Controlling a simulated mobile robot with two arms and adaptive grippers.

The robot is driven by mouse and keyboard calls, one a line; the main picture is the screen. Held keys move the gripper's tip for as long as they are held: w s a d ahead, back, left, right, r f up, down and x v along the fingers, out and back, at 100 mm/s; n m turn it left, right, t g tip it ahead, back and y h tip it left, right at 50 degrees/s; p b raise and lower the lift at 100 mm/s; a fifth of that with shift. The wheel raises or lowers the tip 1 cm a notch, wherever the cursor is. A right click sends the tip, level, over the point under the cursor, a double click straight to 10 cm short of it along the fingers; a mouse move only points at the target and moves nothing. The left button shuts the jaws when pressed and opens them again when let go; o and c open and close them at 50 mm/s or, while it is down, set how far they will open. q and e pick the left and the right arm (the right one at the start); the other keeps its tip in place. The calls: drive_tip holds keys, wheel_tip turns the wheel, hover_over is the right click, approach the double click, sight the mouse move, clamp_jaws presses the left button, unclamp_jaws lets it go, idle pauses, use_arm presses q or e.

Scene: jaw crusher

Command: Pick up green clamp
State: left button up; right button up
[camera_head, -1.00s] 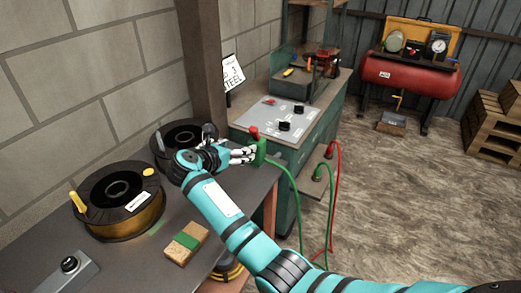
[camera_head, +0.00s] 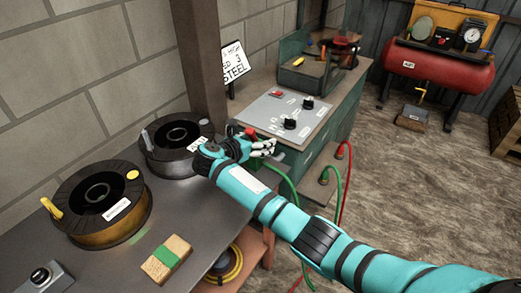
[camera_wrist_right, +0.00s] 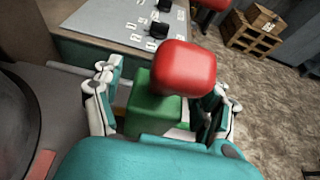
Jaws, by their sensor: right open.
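The green clamp (camera_wrist_right: 150,108) shows in the right wrist view as a green block between my right gripper's fingers. A red block (camera_wrist_right: 184,68) rises above it and partly covers it; I cannot tell whether the two are joined. In the head view, the clamp (camera_head: 253,164) is mostly hidden by my right gripper (camera_head: 263,147), at the workbench's far right corner. The gripper is open, with one finger on each side of the clamp. A green cable (camera_head: 291,189) runs from near the clamp. My left gripper is not in view.
Two wire spools (camera_head: 98,200) (camera_head: 176,141) stand on the dark workbench (camera_head: 165,218), left of my right arm. The control panel (camera_head: 286,113) is just beyond the gripper. A red cable (camera_head: 348,185) hangs to the right.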

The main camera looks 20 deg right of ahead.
drive_tip(key=shift+s+a+r, duration=0.15)
drive_tip(key=shift+a+r, duration=0.05)
drive_tip(key=shift+s+a+r, duration=0.15)
drive_tip(key=shift+s+a, duration=0.05)
drive_tip(key=shift+a, duration=0.1)
drive_tip(key=c, duration=0.4)
drive_tip(key=shift+w, duration=0.1)
drive_tip(key=shift+c, duration=1.2)
clamp_jaws()
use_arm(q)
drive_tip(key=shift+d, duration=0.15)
use_arm(e)
drive_tip(key=shift+r, duration=0.15)
